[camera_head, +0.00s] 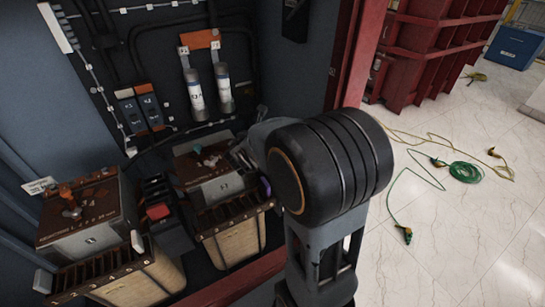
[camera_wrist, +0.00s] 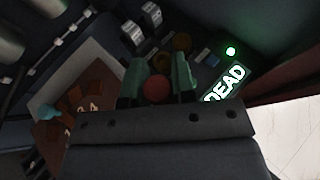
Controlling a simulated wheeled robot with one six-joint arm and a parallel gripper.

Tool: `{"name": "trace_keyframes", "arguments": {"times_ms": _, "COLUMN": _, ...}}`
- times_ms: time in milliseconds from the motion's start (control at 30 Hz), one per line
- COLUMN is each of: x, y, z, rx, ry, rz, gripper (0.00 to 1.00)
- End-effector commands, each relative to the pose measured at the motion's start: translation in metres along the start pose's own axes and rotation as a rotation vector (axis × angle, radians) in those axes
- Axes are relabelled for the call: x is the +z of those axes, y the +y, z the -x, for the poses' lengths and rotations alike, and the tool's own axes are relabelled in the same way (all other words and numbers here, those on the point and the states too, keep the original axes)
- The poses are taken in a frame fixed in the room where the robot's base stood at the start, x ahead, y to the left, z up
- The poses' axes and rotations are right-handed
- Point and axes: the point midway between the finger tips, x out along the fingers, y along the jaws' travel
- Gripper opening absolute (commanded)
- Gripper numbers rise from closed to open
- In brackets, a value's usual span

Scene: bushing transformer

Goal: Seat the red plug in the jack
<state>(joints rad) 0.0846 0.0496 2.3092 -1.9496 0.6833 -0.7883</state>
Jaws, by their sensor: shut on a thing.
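In the wrist view, my gripper (camera_wrist: 157,78) has its two green fingers closed on a round red thing, the red plug (camera_wrist: 157,90). Just beyond the plug is a dark round fitting (camera_wrist: 161,62), and a yellow-orange round one (camera_wrist: 182,42) lies further up. Either may be a jack; I cannot tell which one. I also cannot tell whether the plug touches a socket, as its front end is hidden. In the head view my own arm covers the gripper and plug.
A lit green lamp (camera_wrist: 230,50) and a glowing "DEAD" sign (camera_wrist: 226,84) are right of the fingers. In the head view, two transformer boxes (camera_head: 88,220) (camera_head: 215,175) stand in the cabinet. A red cabinet post (camera_head: 352,55) is close to my arm. Cables (camera_head: 465,172) lie on the floor.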

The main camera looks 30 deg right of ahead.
Motion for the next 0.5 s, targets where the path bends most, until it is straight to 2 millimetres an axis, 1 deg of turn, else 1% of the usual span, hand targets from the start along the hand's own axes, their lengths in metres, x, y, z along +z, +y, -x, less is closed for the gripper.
{"name": "trace_keyframes", "arguments": {"times_ms": 33, "x": 0.0, "y": -0.016, "z": -0.008, "rx": -0.051, "ry": -0.005, "rz": -0.027, "gripper": 0.01}}
{"name": "trace_keyframes", "arguments": {"times_ms": 100, "x": 0.005, "y": -0.034, "z": -0.012, "rx": -0.112, "ry": -0.003, "rz": -0.05, "gripper": 0.01}}
{"name": "trace_keyframes", "arguments": {"times_ms": 200, "x": 0.01, "y": -0.052, "z": -0.017, "rx": -0.171, "ry": -0.001, "rz": -0.073, "gripper": 0.01}}
{"name": "trace_keyframes", "arguments": {"times_ms": 267, "x": 0.011, "y": -0.059, "z": -0.023, "rx": -0.196, "ry": 0.001, "rz": -0.082, "gripper": 0.01}}
{"name": "trace_keyframes", "arguments": {"times_ms": 367, "x": 0.012, "y": -0.062, "z": -0.04, "rx": -0.217, "ry": 0.003, "rz": -0.087, "gripper": 0.01}}
{"name": "trace_keyframes", "arguments": {"times_ms": 467, "x": 0.012, "y": -0.058, "z": -0.066, "rx": -0.221, "ry": 0.004, "rz": -0.088, "gripper": 0.01}}
{"name": "trace_keyframes", "arguments": {"times_ms": 500, "x": 0.011, "y": -0.056, "z": -0.077, "rx": -0.222, "ry": 0.004, "rz": -0.087, "gripper": 0.01}}
